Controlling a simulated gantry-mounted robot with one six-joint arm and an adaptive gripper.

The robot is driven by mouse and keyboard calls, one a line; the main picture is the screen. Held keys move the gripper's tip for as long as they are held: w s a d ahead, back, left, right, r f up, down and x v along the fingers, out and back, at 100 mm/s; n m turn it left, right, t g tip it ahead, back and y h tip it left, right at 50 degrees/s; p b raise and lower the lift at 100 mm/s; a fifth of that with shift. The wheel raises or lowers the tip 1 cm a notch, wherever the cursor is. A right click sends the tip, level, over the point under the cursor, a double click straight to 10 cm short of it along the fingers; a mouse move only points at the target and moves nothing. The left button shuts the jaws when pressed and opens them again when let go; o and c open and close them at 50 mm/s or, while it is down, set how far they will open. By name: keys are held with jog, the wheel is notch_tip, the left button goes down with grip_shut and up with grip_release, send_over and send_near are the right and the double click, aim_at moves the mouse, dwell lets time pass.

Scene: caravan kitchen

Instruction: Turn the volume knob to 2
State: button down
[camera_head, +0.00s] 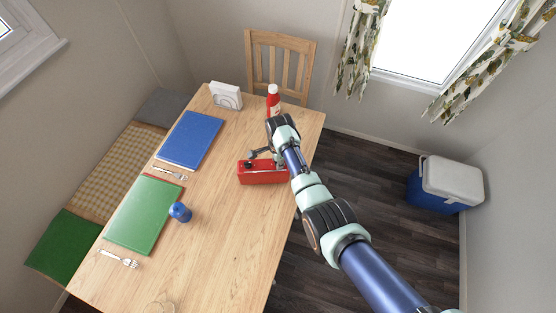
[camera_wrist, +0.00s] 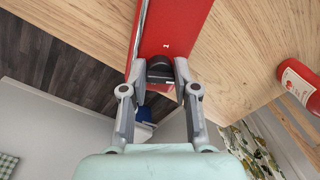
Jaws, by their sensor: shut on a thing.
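The red radio-like box (camera_head: 262,176) stands on the wooden table near its right edge. In the wrist view its red face (camera_wrist: 172,30) fills the upper middle, with a small white "1" on it. A black knob (camera_wrist: 160,70) sits between my gripper's fingertips. My gripper (camera_wrist: 160,80) is shut on the knob, one finger on each side. The knob's pointer and any other numbers cannot be made out. In the head view my gripper (camera_head: 256,156) is at the box, and my arm covers the box's right end.
A red bottle (camera_head: 273,101) stands behind the box, near my wrist; it also shows in the wrist view (camera_wrist: 299,85). The table's front middle is clear.

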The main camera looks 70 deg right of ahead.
jog(key=shift+m, duration=0.5)
jog(key=c, duration=0.9)
grip_release()
jog(key=r, duration=1.2)
jog(key=shift+s+a, duration=0.2)
jog(key=shift+a, duration=0.1)
